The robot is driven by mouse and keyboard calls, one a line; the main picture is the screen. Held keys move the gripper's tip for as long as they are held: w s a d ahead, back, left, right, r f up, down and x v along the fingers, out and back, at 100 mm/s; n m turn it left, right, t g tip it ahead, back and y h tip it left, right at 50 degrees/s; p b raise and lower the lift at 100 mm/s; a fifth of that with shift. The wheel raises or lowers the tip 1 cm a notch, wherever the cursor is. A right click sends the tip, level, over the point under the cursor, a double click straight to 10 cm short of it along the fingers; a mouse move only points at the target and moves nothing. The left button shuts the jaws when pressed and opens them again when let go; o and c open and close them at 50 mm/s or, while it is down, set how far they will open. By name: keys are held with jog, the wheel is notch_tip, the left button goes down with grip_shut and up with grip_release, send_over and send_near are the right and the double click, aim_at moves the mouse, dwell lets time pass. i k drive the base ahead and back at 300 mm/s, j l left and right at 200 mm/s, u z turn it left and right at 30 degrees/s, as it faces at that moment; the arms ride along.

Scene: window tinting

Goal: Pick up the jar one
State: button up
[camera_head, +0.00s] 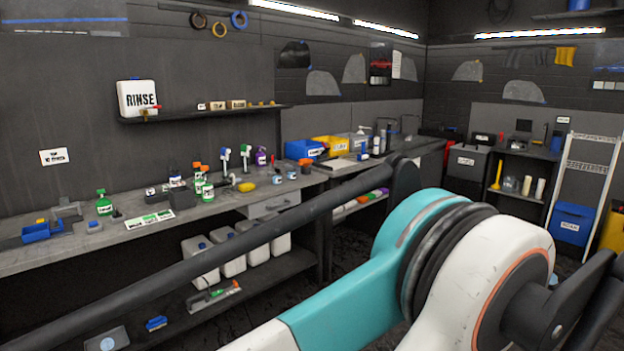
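Two small jar-like containers with pale labels stand close together on the long grey workbench, near its right part: a left one (277,178) and a right one (291,173). I cannot tell which of them, if either, is jar one, as the labels are too small to read. A yellow item (246,187) lies to their left and a purple bottle (261,156) stands behind them. My arm crosses the foreground, with a teal and white joint and a long dark bar. No gripper fingertips can be made out, so my gripper's opening and contents are not shown.
A wall shelf (200,113) holds a RINSE container (137,97). A white ladder (584,168) leans at right.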

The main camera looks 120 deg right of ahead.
aim_at(291, 170)
jog(key=z, duration=3.8)
